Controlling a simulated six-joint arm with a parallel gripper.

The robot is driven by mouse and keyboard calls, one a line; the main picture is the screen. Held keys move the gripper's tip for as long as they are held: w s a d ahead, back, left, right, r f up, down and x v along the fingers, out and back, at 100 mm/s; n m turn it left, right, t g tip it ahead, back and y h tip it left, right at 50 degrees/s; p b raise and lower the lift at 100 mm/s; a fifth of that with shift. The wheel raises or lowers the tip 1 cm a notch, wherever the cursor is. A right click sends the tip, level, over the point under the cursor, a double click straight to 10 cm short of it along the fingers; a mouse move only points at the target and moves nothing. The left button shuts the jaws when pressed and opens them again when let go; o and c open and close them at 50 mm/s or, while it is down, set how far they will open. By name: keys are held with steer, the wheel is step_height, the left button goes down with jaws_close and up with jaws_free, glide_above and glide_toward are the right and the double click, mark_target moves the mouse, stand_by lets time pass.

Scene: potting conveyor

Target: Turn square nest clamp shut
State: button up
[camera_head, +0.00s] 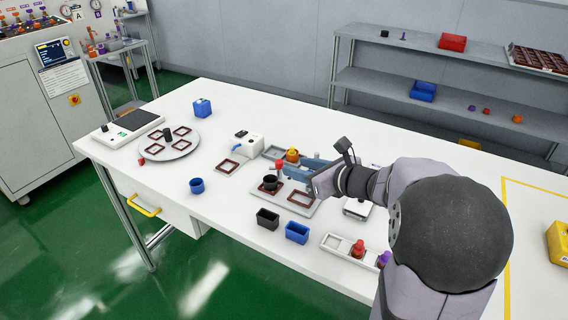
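A grey plate (284,205) lies near the middle of the white table. A brown square frame (300,198) sits on its right part, and a black round piece (270,182) stands on another brown frame on its left part. I cannot make out a clamp for certain; my arm covers part of the area behind the plate. I cannot tell whether the fingers touch anything.
Black (267,219) and blue (297,233) bins stand in front of the plate. A white tray (338,246) with red and purple pieces is to their right. A round disc (168,151) with several brown frames is at left. The table's left front is mostly clear.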

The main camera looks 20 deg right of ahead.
mark_target(281, 162)
steer(key=shift+x, duration=3.6)
jaws_close()
